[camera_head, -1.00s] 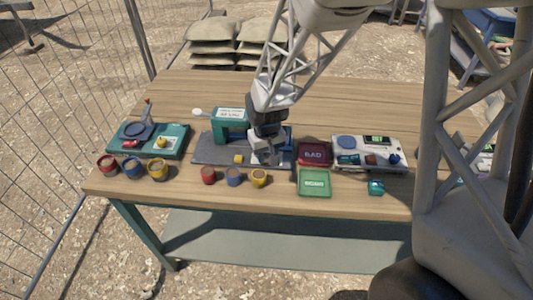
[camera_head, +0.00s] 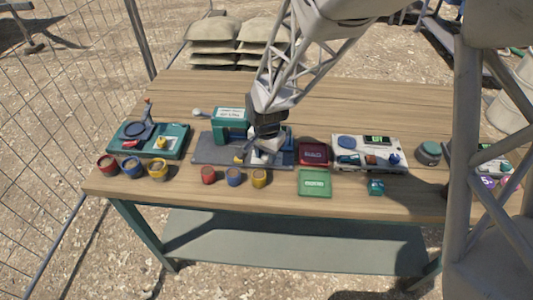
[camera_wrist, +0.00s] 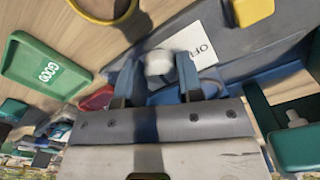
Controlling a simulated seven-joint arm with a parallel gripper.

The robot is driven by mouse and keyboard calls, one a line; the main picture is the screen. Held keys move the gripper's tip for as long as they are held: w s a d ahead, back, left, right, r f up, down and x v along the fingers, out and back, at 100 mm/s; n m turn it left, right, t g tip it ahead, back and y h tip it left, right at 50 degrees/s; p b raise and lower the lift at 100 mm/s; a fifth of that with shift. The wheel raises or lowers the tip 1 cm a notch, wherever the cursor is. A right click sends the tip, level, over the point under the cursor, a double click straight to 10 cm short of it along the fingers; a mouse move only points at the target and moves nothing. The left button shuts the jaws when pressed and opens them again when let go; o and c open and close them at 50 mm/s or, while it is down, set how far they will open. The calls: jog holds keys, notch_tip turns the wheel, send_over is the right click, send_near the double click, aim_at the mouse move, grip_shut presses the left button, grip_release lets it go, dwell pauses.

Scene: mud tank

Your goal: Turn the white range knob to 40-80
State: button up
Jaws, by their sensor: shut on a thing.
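The white range knob (camera_wrist: 158,62) shows in the wrist view between the two fingers of my gripper (camera_wrist: 159,84). My gripper is shut on it, one finger on each side. A white label (camera_wrist: 200,45) with partly covered letters lies beside the knob on the grey panel (camera_wrist: 225,40). The knob's setting cannot be read. In the head view my gripper (camera_head: 262,157) is low over the grey panel (camera_head: 210,150), in front of the teal stand (camera_head: 230,117). There the knob is hidden by my gripper.
A yellow block (camera_wrist: 252,11) sits on the panel near the knob. Red (camera_head: 208,175), blue (camera_head: 234,177) and yellow (camera_head: 259,178) cups stand in front. A red BAD tray (camera_head: 313,153) and green GOOD tray (camera_head: 314,183) lie to the right.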

jog(key=shift+m, duration=1.5)
jog(key=o, duration=0.9)
jog(key=shift+r, duration=0.15)
jog(key=shift+r, duration=3.8)
